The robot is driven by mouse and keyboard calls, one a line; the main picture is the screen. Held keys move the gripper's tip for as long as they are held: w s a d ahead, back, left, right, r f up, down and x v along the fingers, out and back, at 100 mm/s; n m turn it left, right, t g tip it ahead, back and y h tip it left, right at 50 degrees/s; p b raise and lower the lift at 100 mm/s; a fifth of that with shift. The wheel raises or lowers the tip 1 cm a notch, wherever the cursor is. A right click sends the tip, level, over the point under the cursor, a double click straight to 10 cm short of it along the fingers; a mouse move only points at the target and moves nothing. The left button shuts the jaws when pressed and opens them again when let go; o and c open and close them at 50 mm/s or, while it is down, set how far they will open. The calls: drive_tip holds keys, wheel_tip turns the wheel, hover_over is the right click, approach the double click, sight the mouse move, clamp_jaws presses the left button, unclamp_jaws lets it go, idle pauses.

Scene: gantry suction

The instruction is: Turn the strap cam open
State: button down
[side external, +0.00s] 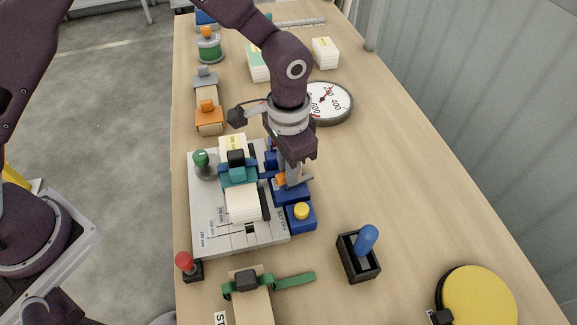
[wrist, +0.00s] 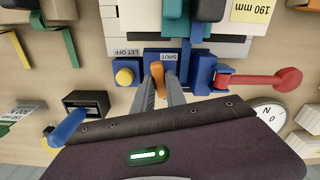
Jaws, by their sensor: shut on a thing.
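The strap cam shows as a small orange lever (wrist: 157,72) on a blue block (wrist: 150,57) at the edge of the grey plate (side external: 215,243). A "SHUT" label is beside the lever, and a "LET OFF" label is to its left in the wrist view. My gripper (wrist: 159,84) is shut on the orange lever, with a finger on either side. In the side view my gripper (side external: 291,178) comes down from above, and a bit of orange shows at its fingers.
A yellow button (side external: 301,211) on a blue box stands close beside the cam. A red lever (wrist: 262,81) is on its other side. A black box with a blue handle (side external: 366,240) and a dial (side external: 329,103) stand nearby. The table right of the plate has free room.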

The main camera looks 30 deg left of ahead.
drive_tip(key=shift+m, duration=1.2)
drive_tip(key=c, duration=1.4)
unclamp_jaws()
drive_tip(key=shift+o, duration=0.2)
wheel_tip(320, 180, up, 7)
drive_tip(key=shift+r, duration=0.1)
